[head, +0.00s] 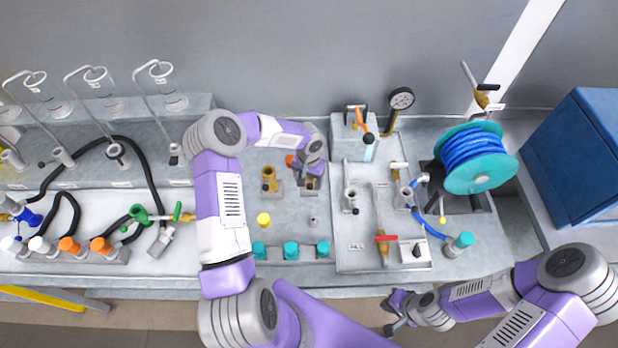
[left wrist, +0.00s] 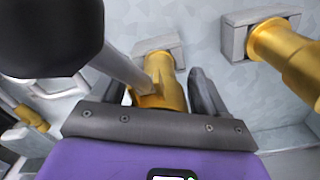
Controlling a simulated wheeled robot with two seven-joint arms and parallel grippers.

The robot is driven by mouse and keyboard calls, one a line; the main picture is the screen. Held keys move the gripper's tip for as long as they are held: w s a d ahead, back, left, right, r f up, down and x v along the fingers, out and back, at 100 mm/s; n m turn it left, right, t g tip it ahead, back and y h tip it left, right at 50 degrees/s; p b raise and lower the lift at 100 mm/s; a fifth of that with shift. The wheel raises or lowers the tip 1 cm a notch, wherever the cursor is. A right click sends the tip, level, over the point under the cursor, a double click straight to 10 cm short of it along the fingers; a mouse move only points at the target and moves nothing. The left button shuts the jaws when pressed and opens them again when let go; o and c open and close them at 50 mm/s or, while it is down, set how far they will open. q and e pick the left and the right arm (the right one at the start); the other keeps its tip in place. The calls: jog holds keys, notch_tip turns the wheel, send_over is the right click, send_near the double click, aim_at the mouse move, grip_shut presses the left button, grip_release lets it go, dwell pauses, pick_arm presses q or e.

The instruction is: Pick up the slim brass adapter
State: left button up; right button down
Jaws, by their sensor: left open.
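The slim brass adapter (left wrist: 160,84) stands in a grey block holder (left wrist: 157,48) in the left wrist view, narrower than its brass neighbour. My left gripper (left wrist: 160,98) is open, with a dark finger on either side of the adapter. Whether the fingers touch it cannot be told. In the head view my left gripper (head: 311,180) is over the bench and mostly hides this adapter. A thicker brass fitting (head: 270,178) stands to its left, and shows at the right in the left wrist view (left wrist: 285,50). My right gripper (head: 393,315) is in front of the bench, away from the adapters.
A yellow-topped part (head: 263,220) and a row of teal-capped pieces (head: 292,250) are nearer the front. A tray with valves (head: 353,258) lies to the right, beside a blue hose reel (head: 474,158). A dark ball (left wrist: 50,35) on a grey rod is close to the wrist camera.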

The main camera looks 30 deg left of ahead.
pick_arm(q)
jog(key=shift+f, duration=0.15)
jog(key=c, duration=1.2)
notch_tip(320, 180, up, 10)
jog(key=shift+r, duration=0.1)
jog(key=shift+c, duration=0.2)
